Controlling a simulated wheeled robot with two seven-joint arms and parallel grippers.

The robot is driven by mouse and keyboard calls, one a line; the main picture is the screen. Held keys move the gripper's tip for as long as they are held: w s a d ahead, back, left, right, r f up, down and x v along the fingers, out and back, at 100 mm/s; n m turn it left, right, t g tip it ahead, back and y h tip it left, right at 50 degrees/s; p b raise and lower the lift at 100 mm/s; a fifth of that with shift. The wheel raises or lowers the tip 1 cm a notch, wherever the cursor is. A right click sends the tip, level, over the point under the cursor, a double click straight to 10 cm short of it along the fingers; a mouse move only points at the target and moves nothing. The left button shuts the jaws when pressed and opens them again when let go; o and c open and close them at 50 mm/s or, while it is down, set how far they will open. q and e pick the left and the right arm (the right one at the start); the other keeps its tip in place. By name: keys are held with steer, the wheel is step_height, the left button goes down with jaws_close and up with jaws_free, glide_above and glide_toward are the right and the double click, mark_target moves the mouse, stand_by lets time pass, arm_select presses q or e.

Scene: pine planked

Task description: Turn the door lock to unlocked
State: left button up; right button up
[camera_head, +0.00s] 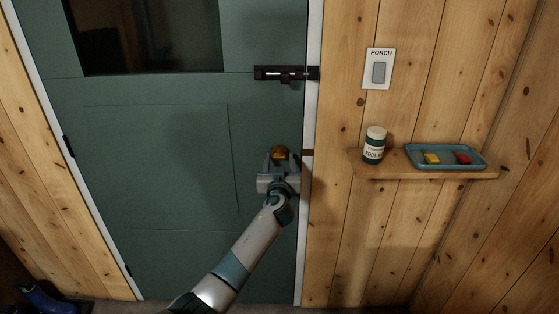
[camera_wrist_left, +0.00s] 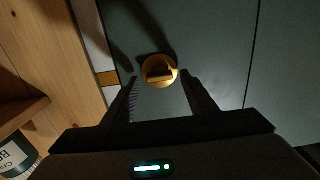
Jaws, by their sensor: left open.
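The door (camera_head: 160,150) is dark green with a window in its upper part, and it stands closed in its white frame. The door lock (camera_head: 279,153) is a round brass piece near the door's right edge, partly hidden by my left gripper. In the left wrist view the lock (camera_wrist_left: 158,71) shows a round plate with a raised thumb-turn bar lying roughly crosswise in the picture. My left gripper (camera_wrist_left: 158,92) is open, its two fingers on either side of the lock, with a gap on both sides. I cannot tell how deep the fingertips reach. My right gripper is not in view.
A dark slide bolt (camera_head: 286,74) is mounted above the lock. A wooden shelf (camera_head: 430,174) on the right holds a jar (camera_head: 374,146) and a blue tray (camera_head: 420,164) with yellow and red items. A switch labelled PORCH (camera_head: 379,70) is above. Blue footwear (camera_head: 45,299) lies at lower left.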

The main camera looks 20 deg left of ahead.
arm_select(q)
steer(key=c, duration=1.1)
